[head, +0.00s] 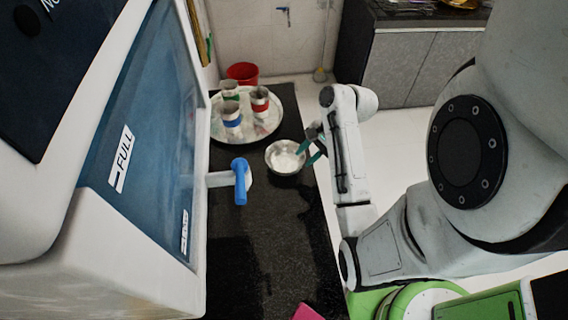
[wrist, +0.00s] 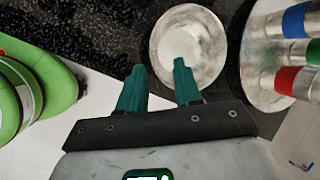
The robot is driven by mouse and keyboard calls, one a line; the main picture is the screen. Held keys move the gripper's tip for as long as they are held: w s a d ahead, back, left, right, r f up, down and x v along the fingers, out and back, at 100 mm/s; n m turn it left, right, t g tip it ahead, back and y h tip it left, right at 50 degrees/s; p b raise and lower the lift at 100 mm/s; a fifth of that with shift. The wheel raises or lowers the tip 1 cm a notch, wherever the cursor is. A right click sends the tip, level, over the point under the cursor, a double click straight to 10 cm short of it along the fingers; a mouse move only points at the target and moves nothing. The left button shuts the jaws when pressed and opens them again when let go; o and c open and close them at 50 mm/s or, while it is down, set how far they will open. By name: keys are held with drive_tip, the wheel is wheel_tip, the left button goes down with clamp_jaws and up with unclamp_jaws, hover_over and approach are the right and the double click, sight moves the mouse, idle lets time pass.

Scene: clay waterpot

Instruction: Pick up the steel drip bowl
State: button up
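The steel drip bowl (head: 285,161) is a round, shiny, shallow bowl on the black speckled counter, below the tray and right of the blue tap. In the wrist view the bowl (wrist: 190,42) lies just beyond my fingertips. My gripper (head: 309,151) is at the bowl's right side in the head view, its teal fingers apart. In the wrist view my gripper (wrist: 159,66) is open. Its right finger overlaps the bowl's near part, and its left finger is just outside the bowl's left edge. I cannot tell whether either finger touches the rim.
A steel tray (head: 219,128) with several banded metal cups stands behind the bowl, with a red pot (head: 243,72) beyond. The large dispenser (head: 150,140) with its blue tap (head: 240,181) borders the counter (head: 265,240) on the left. A pink item (head: 306,312) lies at the near edge.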

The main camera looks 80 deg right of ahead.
sight(301, 165)
drive_tip(key=shift+s+f+x, duration=0.1)
drive_tip(key=shift+s+x, duration=0.1)
drive_tip(key=shift+x, duration=1.25)
drive_tip(key=shift+s+f+x, duration=0.1)
drive_tip(key=shift+s+x, duration=0.1)
drive_tip(key=shift+x, duration=1.25)
drive_tip(key=shift+c, duration=0.5)
clamp_jaws()
